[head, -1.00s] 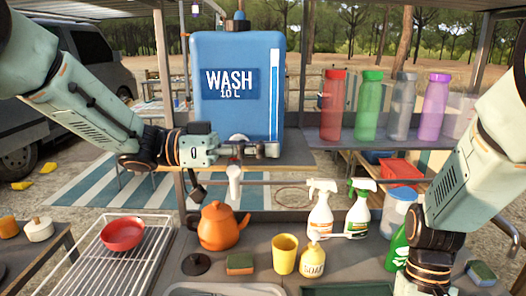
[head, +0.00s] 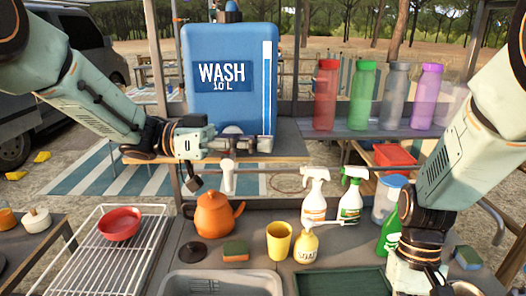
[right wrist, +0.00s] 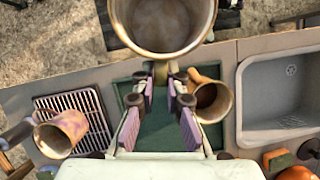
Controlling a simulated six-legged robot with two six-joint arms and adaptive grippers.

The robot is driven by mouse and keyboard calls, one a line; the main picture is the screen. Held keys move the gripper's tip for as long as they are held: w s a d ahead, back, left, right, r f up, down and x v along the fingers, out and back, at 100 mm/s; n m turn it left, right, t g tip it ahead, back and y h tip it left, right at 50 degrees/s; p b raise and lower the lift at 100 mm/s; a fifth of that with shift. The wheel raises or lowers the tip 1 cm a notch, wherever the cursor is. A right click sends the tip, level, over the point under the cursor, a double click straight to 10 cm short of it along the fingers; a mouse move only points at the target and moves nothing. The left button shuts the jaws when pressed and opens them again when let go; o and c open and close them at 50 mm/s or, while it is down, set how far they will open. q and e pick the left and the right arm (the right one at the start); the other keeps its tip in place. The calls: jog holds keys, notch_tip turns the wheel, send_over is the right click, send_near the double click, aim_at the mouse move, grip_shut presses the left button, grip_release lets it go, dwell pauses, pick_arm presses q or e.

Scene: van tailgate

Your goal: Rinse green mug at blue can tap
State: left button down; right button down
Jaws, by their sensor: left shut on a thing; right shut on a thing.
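The blue wash can (head: 230,75) stands on a wooden shelf at the back. My left gripper (head: 262,145) is shut at the front of its base, at the tap; the exact grip is partly hidden. A white spout (head: 228,178) hangs below. My right gripper (right wrist: 162,80) is shut on the handle of a mug (right wrist: 118,22) in the right wrist view. The mug's open top faces the camera and looks empty; its colour reads dull beige-olive, so I cannot confirm green. In the head view the held mug is not seen, below the picture's edge.
A sink (head: 225,285) lies at the front, beside a dark green tray (head: 340,282). Behind them stand an orange kettle (head: 213,215), yellow cup (head: 279,242), soap bottle (head: 306,246) and spray bottles. Two other mugs (right wrist: 212,100) (right wrist: 60,132) show in the wrist view.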

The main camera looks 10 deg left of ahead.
pick_arm(q)
jog(key=shift+s+m+g+p, duration=0.25)
jog(key=shift+m+g, duration=0.2)
jog(key=shift+g, duration=0.25)
jog(key=shift+s+m+g+p, duration=0.15)
jog(key=shift+m+g+p, duration=0.25)
jog(key=shift+g, duration=0.3)
jog(key=c, duration=1.4)
grip_release()
jog(key=shift+d, duration=0.2)
jog(key=shift+a, duration=0.15)
jog(key=a, duration=0.4)
jog(key=w+a, duration=0.1)
jog(key=a, duration=0.6)
jog(key=shift+w+a, duration=0.15)
jog(key=shift+a, duration=0.2)
jog(key=shift+a, duration=0.15)
